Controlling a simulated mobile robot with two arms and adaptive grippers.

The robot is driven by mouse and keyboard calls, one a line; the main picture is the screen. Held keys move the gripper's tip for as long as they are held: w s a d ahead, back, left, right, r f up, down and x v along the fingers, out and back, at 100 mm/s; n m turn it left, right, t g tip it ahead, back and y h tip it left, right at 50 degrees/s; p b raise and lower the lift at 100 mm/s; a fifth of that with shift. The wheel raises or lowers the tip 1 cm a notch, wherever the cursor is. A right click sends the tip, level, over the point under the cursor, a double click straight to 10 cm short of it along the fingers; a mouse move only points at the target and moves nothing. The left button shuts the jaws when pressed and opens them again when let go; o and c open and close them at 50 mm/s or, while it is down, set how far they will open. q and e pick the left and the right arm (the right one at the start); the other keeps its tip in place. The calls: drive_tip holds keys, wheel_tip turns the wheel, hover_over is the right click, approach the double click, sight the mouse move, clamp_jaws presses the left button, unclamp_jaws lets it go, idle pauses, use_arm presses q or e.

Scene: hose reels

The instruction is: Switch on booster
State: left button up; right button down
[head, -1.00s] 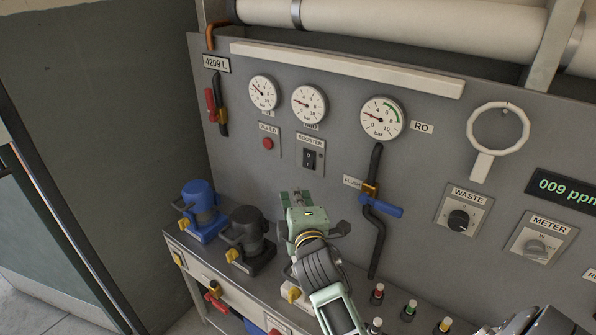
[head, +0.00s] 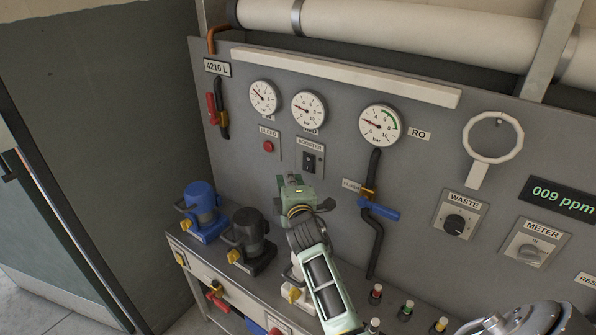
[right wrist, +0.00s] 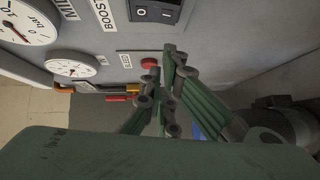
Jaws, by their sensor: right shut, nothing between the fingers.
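The booster switch (head: 309,163) is a black rocker on a plate labelled BOOSTER, on the grey panel in the head view. In the right wrist view the black rocker (right wrist: 155,12) shows at the top edge with O and I marks, partly cut off. My right gripper (head: 292,181) is just below and slightly left of the switch in the head view, shut and empty. Its closed green fingers (right wrist: 170,62) show in the right wrist view, below the rocker and apart from it in the picture. My left gripper is not in view.
A red BLEED button (head: 268,146) is left of the switch. Gauges (head: 309,109) are above. A black pipe with a blue lever (head: 380,211) is at right. Blue (head: 203,208) and black (head: 249,240) pumps stand on the ledge at lower left.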

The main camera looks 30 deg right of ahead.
sight(308, 163)
drive_tip(key=d, duration=0.2)
drive_tip(key=w+d+p, duration=0.1)
drive_tip(key=shift+w+d+f, duration=0.1)
drive_tip(key=shift+d+f, duration=0.15)
drive_tip(key=shift+d, duration=0.05)
drive_tip(key=shift+a, duration=0.1)
drive_tip(key=b, duration=0.2)
drive_tip(key=n+b, duration=0.1)
drive_tip(key=b, duration=0.1)
drive_tip(key=shift+w+d+f+t+h, duration=0.2)
drive_tip(key=shift+d+t+h, duration=0.1)
drive_tip(key=shift+d+t, duration=0.1)
drive_tip(key=shift+s+a, duration=0.1)
